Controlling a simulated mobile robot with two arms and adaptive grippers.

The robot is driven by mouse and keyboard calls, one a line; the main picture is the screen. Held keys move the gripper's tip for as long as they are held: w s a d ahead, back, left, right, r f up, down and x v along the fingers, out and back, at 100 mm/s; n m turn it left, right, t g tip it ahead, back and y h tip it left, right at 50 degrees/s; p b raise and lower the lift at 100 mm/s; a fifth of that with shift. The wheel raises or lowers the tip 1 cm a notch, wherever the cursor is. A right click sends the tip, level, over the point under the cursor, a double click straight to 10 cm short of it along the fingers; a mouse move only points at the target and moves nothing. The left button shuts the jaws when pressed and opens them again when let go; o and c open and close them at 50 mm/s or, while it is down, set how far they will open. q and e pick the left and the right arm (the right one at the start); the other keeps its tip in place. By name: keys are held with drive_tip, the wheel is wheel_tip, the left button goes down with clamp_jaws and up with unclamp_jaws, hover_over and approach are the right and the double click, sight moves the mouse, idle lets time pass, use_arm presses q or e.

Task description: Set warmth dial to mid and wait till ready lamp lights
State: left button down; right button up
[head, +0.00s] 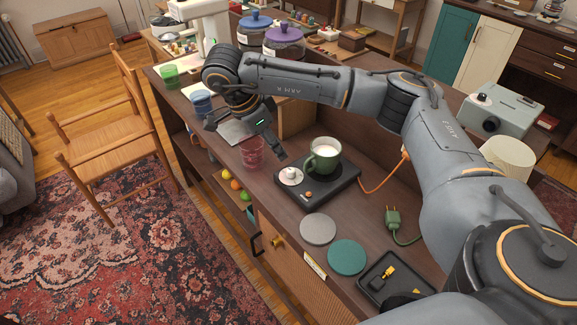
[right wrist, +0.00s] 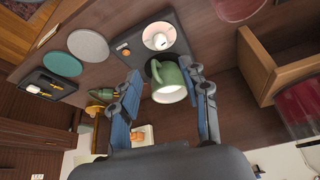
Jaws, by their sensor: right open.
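A black warmer plate (head: 330,190) sits on the wooden counter with a green mug (head: 324,160) of white liquid standing on it. At its left front is a round white dial (head: 290,175), which also shows in the right wrist view (right wrist: 157,38). A small orange lamp or button (head: 309,194) is near the dial; I cannot tell whether it is lit. The dial's setting is too small to read. My right gripper (head: 245,138) is open and empty, left of and above the plate. In the right wrist view the mug (right wrist: 171,84) appears between its fingers, untouched. My left gripper is not in view.
A clear red cup (head: 252,153) stands left of the plate, close below my right gripper. A grey disc (head: 318,229), a teal disc (head: 347,257) and a black tray (head: 392,278) lie toward the front.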

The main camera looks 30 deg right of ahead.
sight(291, 170)
drive_tip(key=b+x, duration=0.1)
drive_tip(key=x, duration=0.8)
drive_tip(key=shift+f, duration=0.2)
drive_tip(key=shift+d+f, duration=0.25)
drive_tip(key=shift+f, duration=0.4)
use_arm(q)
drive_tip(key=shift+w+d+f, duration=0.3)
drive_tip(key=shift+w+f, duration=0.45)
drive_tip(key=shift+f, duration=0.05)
use_arm(e)
clamp_jaws()
